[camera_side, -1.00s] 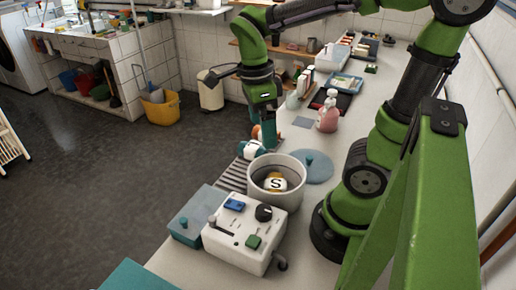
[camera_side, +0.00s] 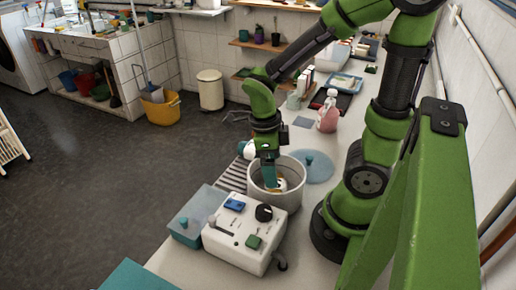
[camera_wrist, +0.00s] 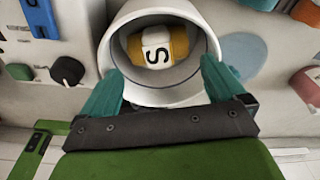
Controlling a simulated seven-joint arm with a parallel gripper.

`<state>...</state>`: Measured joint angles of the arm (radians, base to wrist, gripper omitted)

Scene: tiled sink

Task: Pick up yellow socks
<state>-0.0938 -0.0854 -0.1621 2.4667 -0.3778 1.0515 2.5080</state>
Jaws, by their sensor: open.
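The yellow socks (camera_wrist: 178,44) are a rolled yellow bundle with a white band marked with a black S. They lie inside a round white pot (camera_wrist: 117,50), which is the pale grey pot (camera_side: 260,203) in the side view. There, only part of the socks (camera_side: 282,184) shows beside my gripper. My gripper (camera_side: 268,184) points down at the pot's mouth, with its teal fingers overlapping the opening. In the wrist view, my gripper (camera_wrist: 161,66) is open and empty, its fingers to either side of the socks near the rim. I cannot tell how deep the fingertips reach.
A white control box (camera_side: 240,240) with a black knob stands just in front of the pot, next to a teal box (camera_side: 192,215). A white-and-blue item (camera_side: 246,150) sits behind the pot by a slatted rack (camera_side: 232,176). A blue disc (camera_side: 318,167) lies to the right.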

